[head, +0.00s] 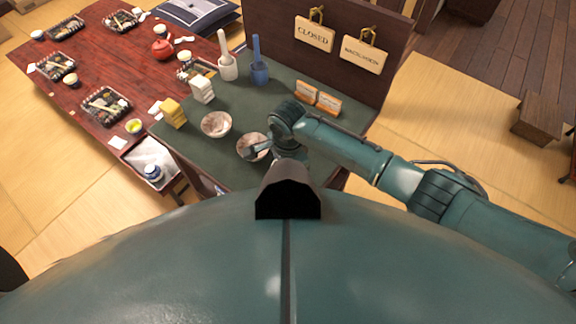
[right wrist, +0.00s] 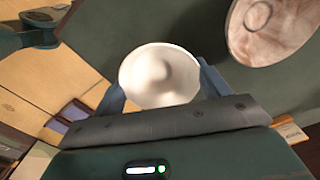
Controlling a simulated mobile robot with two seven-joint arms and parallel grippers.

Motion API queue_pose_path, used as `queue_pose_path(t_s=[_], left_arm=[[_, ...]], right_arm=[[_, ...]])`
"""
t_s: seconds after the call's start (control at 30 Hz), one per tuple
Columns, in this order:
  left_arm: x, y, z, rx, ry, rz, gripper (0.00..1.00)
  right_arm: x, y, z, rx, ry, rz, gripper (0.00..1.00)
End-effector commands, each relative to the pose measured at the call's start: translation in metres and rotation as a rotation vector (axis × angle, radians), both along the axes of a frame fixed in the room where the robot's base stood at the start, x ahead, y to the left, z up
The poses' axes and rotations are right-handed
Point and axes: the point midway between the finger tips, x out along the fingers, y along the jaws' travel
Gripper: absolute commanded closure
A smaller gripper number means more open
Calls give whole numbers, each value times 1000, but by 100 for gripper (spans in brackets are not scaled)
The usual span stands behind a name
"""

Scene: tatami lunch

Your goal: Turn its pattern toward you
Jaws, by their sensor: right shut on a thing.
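My right gripper (right wrist: 160,95) is shut on a white round vessel (right wrist: 160,72), with one finger on each side of it in the right wrist view. I look into its pale, plain round inside; no pattern shows on the part I see. In the head view my right gripper (head: 272,151) is low over the dark green table mat, at a bowl with brownish marbling (head: 246,141). I cannot tell whether this bowl is the held vessel. A second marbled bowl (head: 215,124) stands to its left. One marbled bowl also shows in the right wrist view (right wrist: 275,25). My left gripper is out of view.
A panel with hanging signs (head: 315,33) stands behind. A red table (head: 90,75) is at the left.

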Motion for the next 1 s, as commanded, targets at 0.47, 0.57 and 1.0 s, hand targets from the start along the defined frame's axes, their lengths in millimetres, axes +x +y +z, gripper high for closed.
queue_pose_path(t_s=[0.47, 0.57, 1.0], left_arm=[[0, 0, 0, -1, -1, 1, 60], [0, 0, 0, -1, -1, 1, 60], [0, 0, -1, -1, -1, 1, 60]], right_arm=[[0, 0, -1, 0, 0, 2, 48], [0, 0, -2, 0, 0, 2, 48], [0, 0, -5, 0, 0, 3, 8]])
